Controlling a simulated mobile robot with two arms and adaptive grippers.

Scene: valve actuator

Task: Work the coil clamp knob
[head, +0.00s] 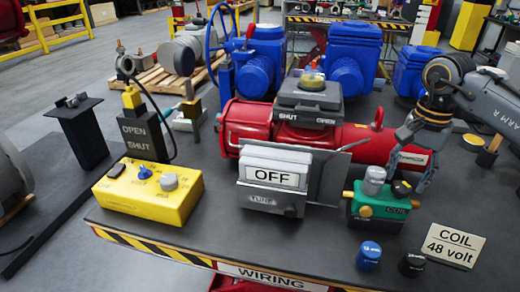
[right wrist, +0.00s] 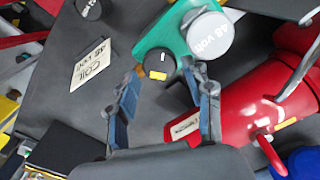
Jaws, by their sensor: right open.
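The green coil unit (head: 378,212), labelled COIL, sits at the front right of the dark bench. It carries a grey cylinder (head: 374,181) and a small black knob (head: 402,188). In the right wrist view the black knob (right wrist: 158,65) has a yellow mark and sits on the green body beside the grey cap (right wrist: 208,37), marked 48 volt. My right gripper (head: 411,170) is open and empty just above the knob. In the right wrist view its fingertips (right wrist: 163,73) point at the knob from either side; contact is not visible. My left gripper is not in view.
Loose blue (head: 369,255) and black (head: 411,263) caps stand at the front edge, next to a COIL 48 volt card (head: 451,245). A red actuator (head: 340,145) lies behind the coil unit. The OFF box (head: 272,180) and yellow control box (head: 150,192) stand left.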

